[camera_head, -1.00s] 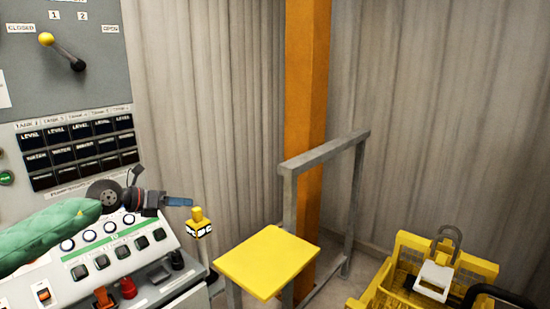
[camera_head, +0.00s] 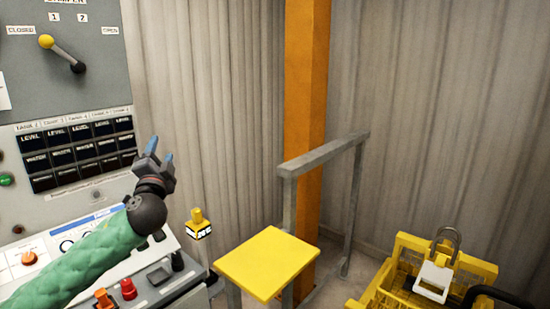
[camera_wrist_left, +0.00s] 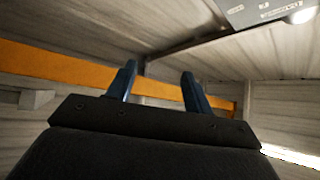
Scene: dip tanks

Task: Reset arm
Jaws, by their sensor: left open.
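My left gripper (camera_head: 161,151) has blue fingers and points up in front of the control panel, on an arm in a green sleeve. Its fingers are apart with nothing between them. In the left wrist view the two blue fingers (camera_wrist_left: 158,82) stand apart and empty, with the wall, the orange post and part of a panel beyond. The gripper touches nothing that I can see. My right gripper does not show.
A grey control panel (camera_head: 100,85) with a yellow-knobbed lever (camera_head: 62,54) stands at left, above a sloped button console (camera_head: 170,285). A yellow-topped stand (camera_head: 267,262), a grey rail (camera_head: 325,153), an orange post (camera_head: 305,90) and a yellow basket (camera_head: 405,270) are to the right.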

